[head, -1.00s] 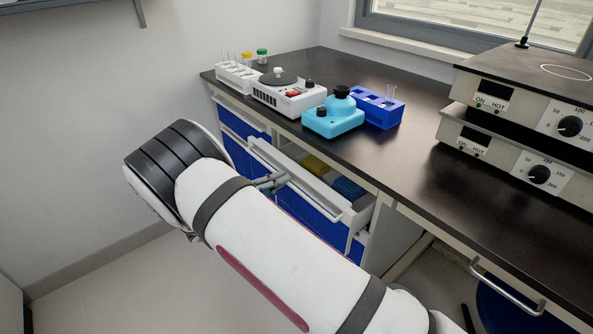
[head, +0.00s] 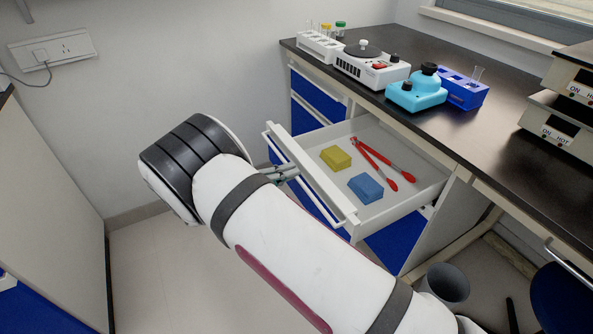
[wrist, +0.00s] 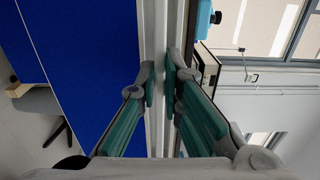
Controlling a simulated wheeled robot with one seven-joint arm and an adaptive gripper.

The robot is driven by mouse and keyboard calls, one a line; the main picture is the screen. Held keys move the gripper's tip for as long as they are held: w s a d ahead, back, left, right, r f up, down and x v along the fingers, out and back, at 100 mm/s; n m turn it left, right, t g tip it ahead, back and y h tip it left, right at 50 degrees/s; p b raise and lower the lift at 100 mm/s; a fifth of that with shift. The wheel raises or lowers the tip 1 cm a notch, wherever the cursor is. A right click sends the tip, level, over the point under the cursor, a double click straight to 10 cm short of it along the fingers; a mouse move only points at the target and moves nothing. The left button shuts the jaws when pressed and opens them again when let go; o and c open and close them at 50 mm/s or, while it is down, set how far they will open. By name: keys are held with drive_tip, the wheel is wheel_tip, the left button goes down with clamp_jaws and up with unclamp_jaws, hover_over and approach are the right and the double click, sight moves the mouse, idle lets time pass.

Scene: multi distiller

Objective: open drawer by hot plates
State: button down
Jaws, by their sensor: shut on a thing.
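The drawer (head: 408,207) under the bench is pulled well out, its inside showing in the head view. It holds a yellow block (head: 336,158), a blue block (head: 366,188) and red-handled tongs (head: 378,160). My gripper (head: 286,174) is at the drawer's white front, mostly hidden behind my arm in the head view. In the wrist view my gripper (wrist: 160,88) has its two fingers on either side of the white front edge (wrist: 153,30), shut on it. The hot plates (head: 560,122) are stacked on the bench at the right edge.
On the black benchtop (head: 470,130) stand a white tube rack (head: 320,46), a white stirrer (head: 372,68), a cyan device (head: 416,92) and a blue rack (head: 464,90). A grey bin (head: 448,283) is on the floor at lower right. Floor left of my arm is clear.

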drive_tip(key=shift+s+a+f, duration=0.1)
drive_tip(key=shift+s+a, duration=0.2)
drive_tip(key=shift+a, duration=0.2)
drive_tip(key=c, duration=1.7)
unclamp_jaws()
drive_tip(key=v, duration=1.2)
